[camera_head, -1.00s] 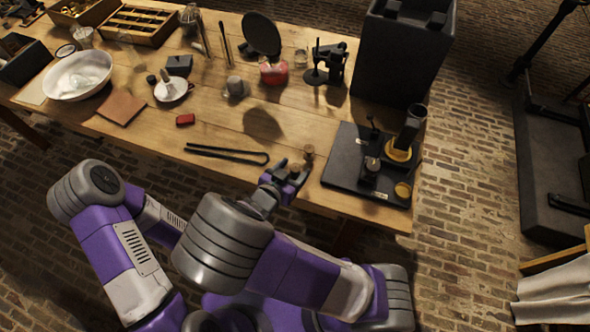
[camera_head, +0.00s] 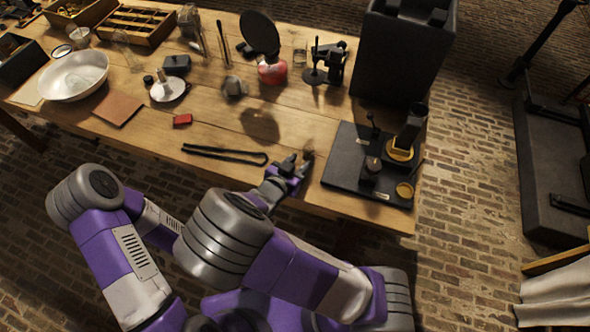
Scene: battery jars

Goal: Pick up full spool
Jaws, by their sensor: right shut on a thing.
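A small brown spool (camera_head: 308,154) is at the table's front edge, left of the black base plate. It is small and dark, and I cannot make out its winding. My right gripper (camera_head: 298,164) reaches over the front edge and is shut on the spool, with the fingers hiding its lower part. I cannot tell whether the spool is clear of the table. My left arm is at the lower left, and its gripper is not in view.
The black plate (camera_head: 340,172) with upright parts lies close to the right. Black tongs (camera_head: 225,154) lie to the left, with a red block (camera_head: 182,120) behind them. A tall dark box (camera_head: 400,55) stands at the back right. The wooden table behind the gripper is fairly clear.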

